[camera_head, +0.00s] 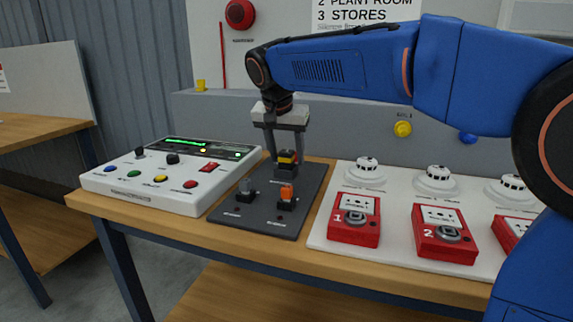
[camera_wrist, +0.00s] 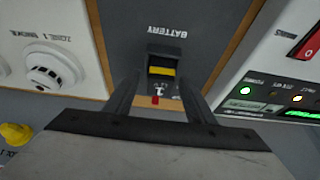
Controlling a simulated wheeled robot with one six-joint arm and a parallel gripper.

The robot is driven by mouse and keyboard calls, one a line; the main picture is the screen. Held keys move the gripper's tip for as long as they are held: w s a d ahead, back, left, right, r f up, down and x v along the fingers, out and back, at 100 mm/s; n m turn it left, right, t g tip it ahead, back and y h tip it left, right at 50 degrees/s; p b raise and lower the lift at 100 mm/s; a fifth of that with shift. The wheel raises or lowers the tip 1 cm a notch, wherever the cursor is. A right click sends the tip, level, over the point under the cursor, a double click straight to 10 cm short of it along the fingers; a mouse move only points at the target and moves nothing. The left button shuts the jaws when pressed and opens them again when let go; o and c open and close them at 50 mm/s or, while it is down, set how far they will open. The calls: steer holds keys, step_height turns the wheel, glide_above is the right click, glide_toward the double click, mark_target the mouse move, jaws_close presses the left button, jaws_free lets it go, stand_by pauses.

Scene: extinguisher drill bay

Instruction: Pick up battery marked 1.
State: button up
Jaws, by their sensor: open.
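The battery (camera_head: 287,168) is a dark block with a yellow band. It stands at the back of the dark grey panel (camera_head: 250,212). In the wrist view the battery (camera_wrist: 161,71) shows its yellow band, a white "1" and a small red part, near the panel's BATTERY lettering. My gripper (camera_head: 286,152) points down over the battery, fingers apart. In the wrist view my gripper's fingers (camera_wrist: 157,92) lie to either side of the battery's near end. I cannot tell whether they touch it.
A grey switch (camera_head: 246,190) and an orange switch (camera_head: 287,196) stand on the panel's front. A white control box (camera_head: 150,190) is at left. Red call points (camera_head: 354,222) and white detectors (camera_head: 367,170) sit on a white board at right.

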jaws_close()
steer(key=shift+r, duration=0.1)
